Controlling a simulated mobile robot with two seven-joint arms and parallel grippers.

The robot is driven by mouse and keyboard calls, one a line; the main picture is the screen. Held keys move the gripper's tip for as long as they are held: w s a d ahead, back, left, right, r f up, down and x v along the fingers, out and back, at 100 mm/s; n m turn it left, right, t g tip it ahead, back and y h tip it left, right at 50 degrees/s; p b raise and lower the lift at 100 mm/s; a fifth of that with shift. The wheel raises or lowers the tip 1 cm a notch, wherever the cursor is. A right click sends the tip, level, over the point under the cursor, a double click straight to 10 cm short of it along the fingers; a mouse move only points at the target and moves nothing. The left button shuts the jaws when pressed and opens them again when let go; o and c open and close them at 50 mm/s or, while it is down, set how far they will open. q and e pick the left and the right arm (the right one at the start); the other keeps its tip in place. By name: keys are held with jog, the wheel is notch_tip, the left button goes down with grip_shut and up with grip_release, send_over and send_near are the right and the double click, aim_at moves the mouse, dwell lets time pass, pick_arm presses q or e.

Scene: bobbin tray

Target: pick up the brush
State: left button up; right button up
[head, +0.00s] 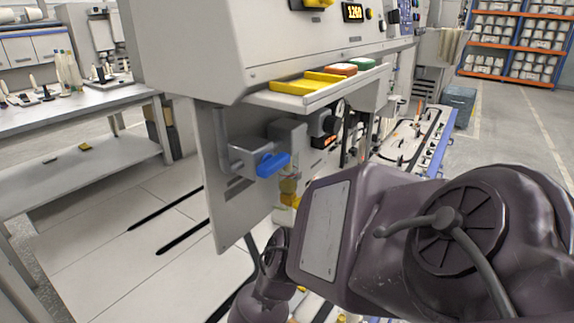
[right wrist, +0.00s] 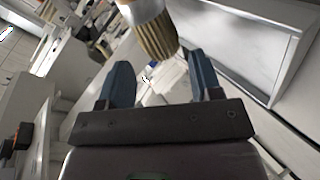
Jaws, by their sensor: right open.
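The brush (right wrist: 154,32) shows at the top of the right wrist view, with tan bristles and a pale collar; its upper part is cut off by the picture edge. My right gripper (right wrist: 160,64) is open, with its two blue fingers spread apart. The bristle end lies between the fingertips in the picture, slightly beyond them, and I cannot tell if it touches either finger. I cannot make out the brush in the head view, where my own arm covers much of the lower right. My left gripper is not in view.
A machine shelf (head: 318,92) carries a yellow tray (head: 290,87), a red one (head: 341,69) and a green one (head: 362,64). A workbench (head: 75,103) stands at left; the floor before the machine has open room.

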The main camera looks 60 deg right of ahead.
jog(key=shift+s+d+f+b, duration=0.1)
jog(key=shift+d+f+b, duration=0.1)
jog(key=shift+d+f, duration=0.3)
jog(key=shift+s+d+f+b, duration=0.1)
jog(key=shift+d+f+b, duration=0.15)
jog(key=shift+d, duration=0.4)
jog(key=shift+w+d+f, duration=0.1)
jog(key=shift+w+d, duration=0.1)
jog(key=shift+d, duration=0.1)
jog(key=c, duration=0.7)
